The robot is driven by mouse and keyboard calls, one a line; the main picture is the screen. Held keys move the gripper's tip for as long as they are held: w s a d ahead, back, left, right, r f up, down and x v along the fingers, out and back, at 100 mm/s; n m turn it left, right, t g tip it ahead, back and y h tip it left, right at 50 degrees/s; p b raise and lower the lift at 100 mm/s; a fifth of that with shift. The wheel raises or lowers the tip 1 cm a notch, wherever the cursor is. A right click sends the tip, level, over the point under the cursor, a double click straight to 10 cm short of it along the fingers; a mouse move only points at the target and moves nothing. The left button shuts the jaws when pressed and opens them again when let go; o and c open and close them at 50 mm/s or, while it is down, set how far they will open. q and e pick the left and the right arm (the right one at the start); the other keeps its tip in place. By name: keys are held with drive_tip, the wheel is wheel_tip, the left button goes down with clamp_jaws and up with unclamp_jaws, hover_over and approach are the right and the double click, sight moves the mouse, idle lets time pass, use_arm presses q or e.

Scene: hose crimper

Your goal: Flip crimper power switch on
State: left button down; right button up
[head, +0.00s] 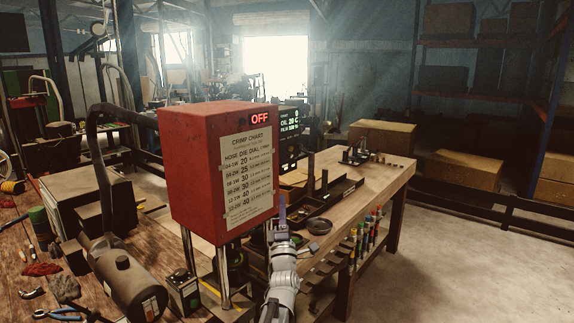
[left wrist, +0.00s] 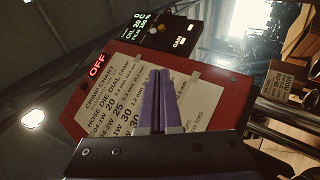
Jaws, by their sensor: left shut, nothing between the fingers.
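The crimper is a red box (head: 205,180) on metal posts, with a lit red OFF sign (head: 260,118) and a crimp chart (head: 248,178) on its face. A dark control panel (head: 290,142) with green readouts stands behind its right edge. In the left wrist view, the panel (left wrist: 180,28) shows small knobs or buttons, and the OFF sign (left wrist: 97,66) and chart (left wrist: 125,92) lie below it. I cannot make out which part is the power switch. My left gripper (head: 282,203) is shut and empty, its purple fingers (left wrist: 158,75) pointing up in front of the chart. My right gripper is out of view.
A wooden bench (head: 385,172) with dies and small tools extends behind to the right. A grey cylinder (head: 128,283) with a thick hose, pliers (head: 58,314) and loose parts crowd the left bench. Open floor (head: 455,250) lies at right.

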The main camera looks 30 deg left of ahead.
sight(287, 154)
use_arm(q)
drive_tip(key=shift+s+a+r+n, duration=0.25)
drive_tip(key=shift+s+a+n, duration=0.05)
drive_tip(key=shift+s+n, duration=0.1)
drive_tip(key=shift+w+r, duration=0.1)
drive_tip(key=shift+w, duration=0.05)
drive_tip(key=p+x, duration=0.6)
drive_tip(key=x, duration=0.4)
drive_tip(key=shift+r, duration=0.15)
drive_tip(key=shift+w+d+r+p, duration=0.25)
drive_tip(key=shift+w+r+p, duration=0.15)
drive_tip(key=shift+w+p, duration=0.25)
drive_tip(key=shift+w+d+r+p, duration=0.2)
drive_tip(key=shift+w+r+p, duration=0.25)
drive_tip(key=shift+w, duration=0.45)
drive_tip(key=shift+r, duration=0.1)
